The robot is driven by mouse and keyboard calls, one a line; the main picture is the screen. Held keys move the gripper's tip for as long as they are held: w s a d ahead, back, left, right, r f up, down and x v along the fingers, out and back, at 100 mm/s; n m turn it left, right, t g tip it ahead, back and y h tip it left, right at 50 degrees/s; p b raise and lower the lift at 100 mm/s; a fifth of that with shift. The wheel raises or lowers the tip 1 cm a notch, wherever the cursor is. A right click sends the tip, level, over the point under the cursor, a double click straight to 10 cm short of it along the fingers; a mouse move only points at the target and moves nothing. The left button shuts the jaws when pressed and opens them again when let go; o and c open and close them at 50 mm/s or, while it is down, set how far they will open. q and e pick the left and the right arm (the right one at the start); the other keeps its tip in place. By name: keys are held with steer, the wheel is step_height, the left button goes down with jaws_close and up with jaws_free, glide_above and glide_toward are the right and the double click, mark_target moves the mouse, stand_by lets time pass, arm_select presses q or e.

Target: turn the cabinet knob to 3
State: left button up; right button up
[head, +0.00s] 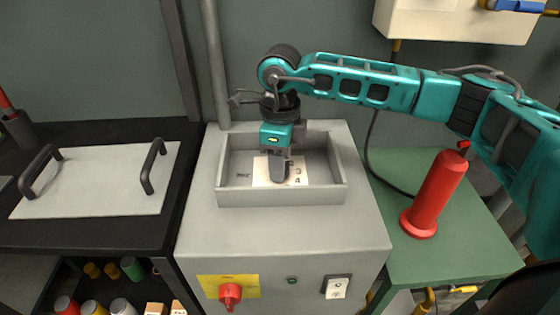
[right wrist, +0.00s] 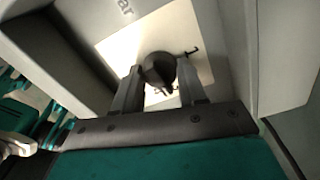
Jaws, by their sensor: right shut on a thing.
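The grey cabinet (head: 285,232) has a recessed tray in its top with a pale dial plate (head: 262,172). The digits 3 and 4 show at the plate's right side. My right gripper (head: 278,174) points down into the recess over this plate and hides the knob in the head view. In the right wrist view the dark round knob (right wrist: 159,69) sits between the two fingers of my right gripper (right wrist: 158,84), which is shut on it. The knob's pointer setting cannot be read clearly. My left gripper is not in view.
The recess walls (head: 282,197) surround my right gripper closely. A red cylinder (head: 438,190) stands on the green table (head: 400,172) at the right. A red switch (head: 230,295) is on the cabinet front. A plate with two handles (head: 95,180) lies at the left.

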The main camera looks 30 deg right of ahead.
steer(key=shift+n, duration=0.3)
steer(key=o, duration=1.1)
steer(key=shift+c, duration=0.2)
steer(key=shift+r, duration=0.1)
step_height(320, 180, up, 13)
steer(key=p, duration=0.2)
